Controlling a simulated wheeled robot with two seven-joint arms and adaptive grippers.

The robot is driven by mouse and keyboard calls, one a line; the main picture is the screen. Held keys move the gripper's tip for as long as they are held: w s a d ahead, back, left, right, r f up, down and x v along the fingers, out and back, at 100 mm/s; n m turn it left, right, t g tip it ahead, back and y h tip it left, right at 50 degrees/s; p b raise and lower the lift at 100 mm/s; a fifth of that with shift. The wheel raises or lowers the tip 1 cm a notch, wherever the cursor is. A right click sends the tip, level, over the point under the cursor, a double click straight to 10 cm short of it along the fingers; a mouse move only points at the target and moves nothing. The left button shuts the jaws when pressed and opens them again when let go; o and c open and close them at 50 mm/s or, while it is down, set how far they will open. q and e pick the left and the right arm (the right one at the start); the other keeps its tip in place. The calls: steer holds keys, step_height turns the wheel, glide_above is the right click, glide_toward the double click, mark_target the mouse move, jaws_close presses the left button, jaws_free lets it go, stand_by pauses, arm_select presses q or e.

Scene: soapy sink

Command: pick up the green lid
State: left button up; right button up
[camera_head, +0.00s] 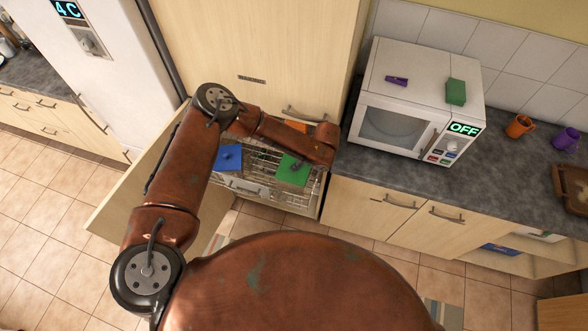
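The green lid (289,174), a flat square with a small knob, lies in the wire rack (268,196) of the open lower unit. A similar blue lid (228,159) lies to its left in the rack. My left arm reaches over the rack, and its far end is beside and above the green lid's right edge. My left gripper's fingers are hidden, so I cannot see whether they touch the lid. My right gripper is out of the picture.
An orange thing (296,126) shows partly behind my forearm. An open door panel (135,196) stands left of the rack. The counter (365,170) is at right, with a microwave (415,98) carrying a green sponge (456,92). Orange (518,126) and purple mugs (566,139) stand farther right.

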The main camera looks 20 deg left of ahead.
arm_select(q)
steer(key=shift+p+x, duration=0.7)
steer(key=shift+x, duration=1.7)
steer(key=shift+c, duration=0.5)
jaws_close()
